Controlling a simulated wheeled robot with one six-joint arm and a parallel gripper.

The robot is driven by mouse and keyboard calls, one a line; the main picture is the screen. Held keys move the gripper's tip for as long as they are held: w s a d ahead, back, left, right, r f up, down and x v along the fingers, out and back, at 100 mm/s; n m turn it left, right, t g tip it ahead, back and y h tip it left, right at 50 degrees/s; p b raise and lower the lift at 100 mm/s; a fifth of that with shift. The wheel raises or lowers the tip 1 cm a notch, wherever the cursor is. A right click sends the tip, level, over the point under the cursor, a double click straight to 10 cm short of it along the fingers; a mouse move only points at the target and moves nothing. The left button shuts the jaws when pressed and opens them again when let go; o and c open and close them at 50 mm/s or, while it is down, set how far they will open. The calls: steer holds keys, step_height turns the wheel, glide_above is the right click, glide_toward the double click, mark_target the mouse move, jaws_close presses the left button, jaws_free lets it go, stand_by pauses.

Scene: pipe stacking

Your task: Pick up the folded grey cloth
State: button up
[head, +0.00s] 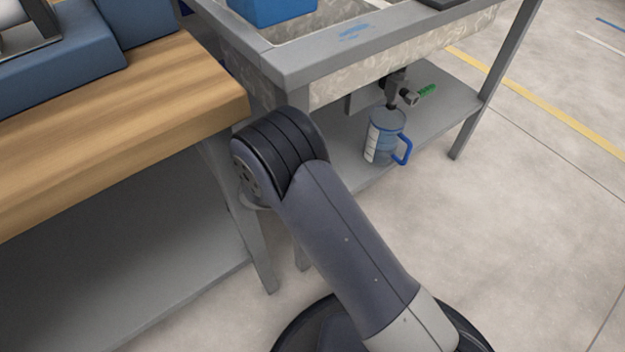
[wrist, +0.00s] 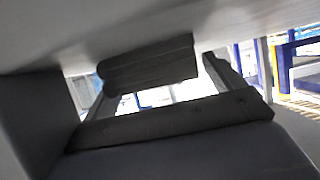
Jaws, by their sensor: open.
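In the wrist view my gripper (wrist: 158,76) shows as a dark bar across the lower middle, with a finger rising at each side. The fingers are apart. A dark grey, ridged, slab-like shape (wrist: 146,62) lies between and beyond them, against a pale surface. It may be the folded grey cloth, but the view is too dark and blurred to be sure. I cannot tell whether the fingers touch it. In the head view no grey cloth can be made out, and my gripper is hidden behind my arm and the benches.
A wooden-topped bench (head: 120,120) with blue blocks stands left. A grey sink table (head: 330,58) stands behind my arm, holding a blue box (head: 270,8). A measuring jug (head: 384,138) is on its lower shelf (head: 440,120), under a tap. The floor at right is clear.

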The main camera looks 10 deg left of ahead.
steer(key=c, duration=1.1)
steer(key=shift+r, duration=0.1)
